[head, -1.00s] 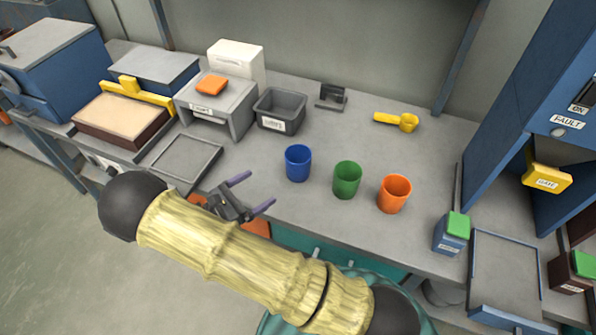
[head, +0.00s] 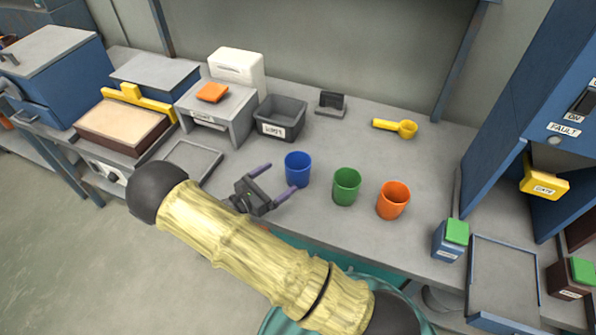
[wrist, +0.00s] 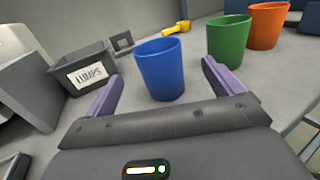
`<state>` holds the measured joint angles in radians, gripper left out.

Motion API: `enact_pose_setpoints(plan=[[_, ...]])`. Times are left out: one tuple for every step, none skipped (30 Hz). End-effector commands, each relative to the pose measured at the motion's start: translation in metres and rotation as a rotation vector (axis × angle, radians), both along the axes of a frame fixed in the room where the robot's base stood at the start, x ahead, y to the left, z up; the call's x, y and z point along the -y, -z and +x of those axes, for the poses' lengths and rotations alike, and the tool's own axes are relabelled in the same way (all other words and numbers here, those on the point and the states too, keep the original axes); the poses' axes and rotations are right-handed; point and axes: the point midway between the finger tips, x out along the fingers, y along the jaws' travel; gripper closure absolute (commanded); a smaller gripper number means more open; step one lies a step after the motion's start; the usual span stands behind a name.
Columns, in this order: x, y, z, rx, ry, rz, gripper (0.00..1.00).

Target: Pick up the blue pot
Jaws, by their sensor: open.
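The blue pot (head: 298,170) stands upright on the grey bench, left of the green pot (head: 346,186). My gripper (head: 279,179) is open and empty, just in front of and to the left of the blue pot in the head view. In the wrist view the blue pot (wrist: 160,69) stands ahead, between the lines of the two purple fingers of my gripper (wrist: 162,82). The fingers appear level with the pot's sides, and I cannot tell whether they touch it.
An orange pot (head: 393,200) stands right of the green one. A grey bin (head: 279,120) labelled LUMPS and a yellow scoop (head: 396,128) are behind. A shallow grey tray (head: 192,163) lies to the left. Bench space behind the blue pot is clear.

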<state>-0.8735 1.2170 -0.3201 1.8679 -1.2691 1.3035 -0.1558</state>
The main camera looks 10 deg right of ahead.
Motion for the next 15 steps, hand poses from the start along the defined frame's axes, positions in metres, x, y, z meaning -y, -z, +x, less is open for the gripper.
enact_pose_setpoints(plan=[[0.010, -0.001, 0.004, 0.000, 0.004, -0.001, 0.08], [0.014, -0.001, 0.006, -0.001, 0.004, -0.002, 0.08], [0.020, -0.001, 0.009, -0.001, 0.005, -0.002, 0.08], [0.023, -0.001, 0.011, -0.001, 0.004, -0.002, 0.08], [0.026, -0.001, 0.013, -0.001, 0.002, -0.002, 0.08], [0.029, -0.001, 0.015, 0.000, 0.003, -0.001, 0.08], [0.031, -0.001, 0.016, 0.000, 0.003, -0.001, 0.08], [0.032, 0.000, 0.016, 0.000, 0.002, -0.001, 0.08], [0.032, 0.000, 0.017, 0.000, 0.001, 0.000, 0.08], [0.032, 0.000, 0.017, 0.000, 0.001, 0.000, 0.08], [0.032, 0.000, 0.017, 0.000, 0.000, 0.000, 0.08], [0.032, 0.000, 0.017, 0.000, 0.000, 0.000, 0.08], [0.032, 0.000, 0.017, 0.000, 0.000, 0.000, 0.08], [0.032, 0.000, 0.017, 0.000, 0.000, 0.000, 0.08], [0.032, 0.000, 0.017, 0.000, 0.000, 0.000, 0.08]])
